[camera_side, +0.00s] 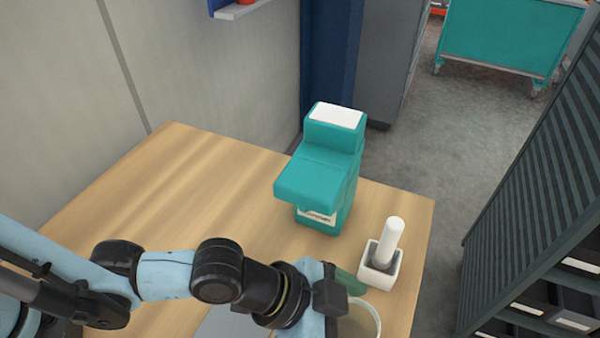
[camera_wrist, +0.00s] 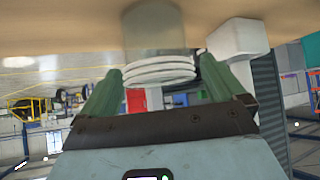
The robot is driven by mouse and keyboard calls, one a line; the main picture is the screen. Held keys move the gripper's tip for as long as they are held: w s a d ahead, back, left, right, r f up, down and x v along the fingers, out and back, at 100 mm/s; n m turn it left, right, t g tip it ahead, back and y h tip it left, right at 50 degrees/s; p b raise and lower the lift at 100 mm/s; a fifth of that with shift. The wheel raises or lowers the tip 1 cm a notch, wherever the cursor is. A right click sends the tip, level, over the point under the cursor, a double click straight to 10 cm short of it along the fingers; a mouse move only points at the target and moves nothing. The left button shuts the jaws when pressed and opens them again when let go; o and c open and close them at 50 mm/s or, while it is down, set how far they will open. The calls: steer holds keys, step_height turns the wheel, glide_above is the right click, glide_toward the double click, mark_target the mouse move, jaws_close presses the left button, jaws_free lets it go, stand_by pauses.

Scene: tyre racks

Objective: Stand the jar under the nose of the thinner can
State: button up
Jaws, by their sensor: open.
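The thinner can (camera_side: 328,165) is a tall teal block with a white top. Its nose (camera_side: 308,182) juts out to the left over the wooden table, with clear space under it. The jar (camera_side: 366,318) is a pale, open-topped round vessel at the table's front, partly hidden by my gripper (camera_side: 350,295). In the wrist view, which is upside down, the jar (camera_wrist: 156,45) stands on the table with its ringed white neck towards me. My gripper (camera_wrist: 160,88) is open, its green fingers on either side of the neck. I cannot tell whether they touch it.
A white square holder (camera_side: 378,268) with an upright white rod stands right of my gripper, near the table's right edge; it also shows in the wrist view (camera_wrist: 235,45). The table (camera_side: 180,185) is clear on the left. A dark rack (camera_side: 535,190) stands beyond the right edge.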

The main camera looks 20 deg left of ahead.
steer(key=shift+f, duration=0.1)
steer(key=c, duration=1.3)
steer(key=shift+r, duration=0.2)
